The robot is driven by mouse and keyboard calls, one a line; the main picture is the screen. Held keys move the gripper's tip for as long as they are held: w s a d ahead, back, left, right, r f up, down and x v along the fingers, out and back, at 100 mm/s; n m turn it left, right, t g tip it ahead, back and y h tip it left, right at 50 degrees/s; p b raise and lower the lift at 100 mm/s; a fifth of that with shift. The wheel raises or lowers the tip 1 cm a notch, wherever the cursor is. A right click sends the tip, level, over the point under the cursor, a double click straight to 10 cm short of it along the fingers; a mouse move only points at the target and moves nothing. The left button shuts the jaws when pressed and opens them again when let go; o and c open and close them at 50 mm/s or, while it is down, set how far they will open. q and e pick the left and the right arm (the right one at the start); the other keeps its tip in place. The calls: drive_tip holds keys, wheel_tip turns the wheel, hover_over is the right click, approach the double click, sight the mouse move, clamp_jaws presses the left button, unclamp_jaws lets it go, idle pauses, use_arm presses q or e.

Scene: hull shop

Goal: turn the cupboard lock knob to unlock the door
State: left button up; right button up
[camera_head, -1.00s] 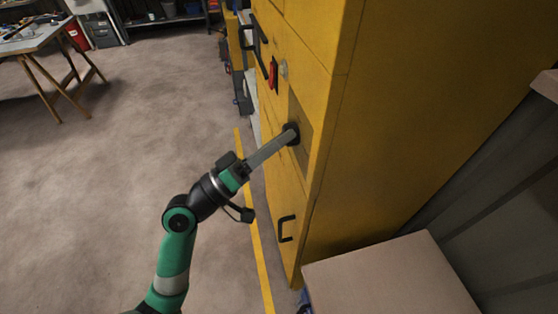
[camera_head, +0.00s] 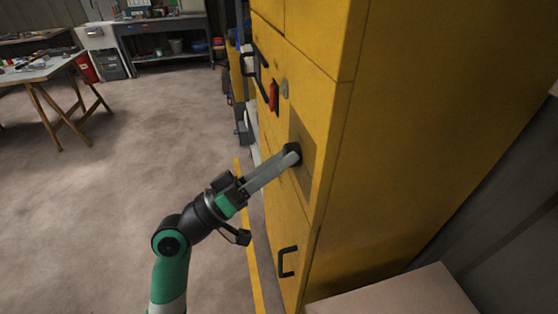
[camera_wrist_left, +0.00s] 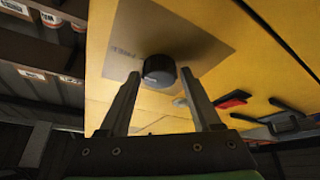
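The lock knob (camera_head: 293,149) is a short black cylinder on a grey plate (camera_head: 305,135) on the yellow cupboard (camera_head: 420,150). My left gripper (camera_head: 289,157) reaches it from the left, its long grey fingers pointing at the cupboard face. In the left wrist view, the knob (camera_wrist_left: 158,71) shows between the two spread fingertips, one on each side of it. Small gaps seem to show beside the knob; I cannot tell whether either finger touches it. The knob's far side is hidden in the head view. My right gripper is in neither view.
A red handle (camera_head: 273,97) and a grey round fitting (camera_head: 284,88) sit above the knob. A black pull handle (camera_head: 287,261) is below it. A pale box-like surface (camera_head: 400,295) stands at lower right. Open floor (camera_head: 100,190) lies left; a worktable (camera_head: 45,70) stands farther back.

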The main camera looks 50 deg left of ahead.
use_arm(q)
drive_tip(key=shift+o, duration=0.9)
drive_tip(key=b+v, duration=0.1)
drive_tip(key=v, duration=1)
drive_tip(key=shift+s, duration=0.3)
drive_tip(key=shift+a+f, duration=0.1)
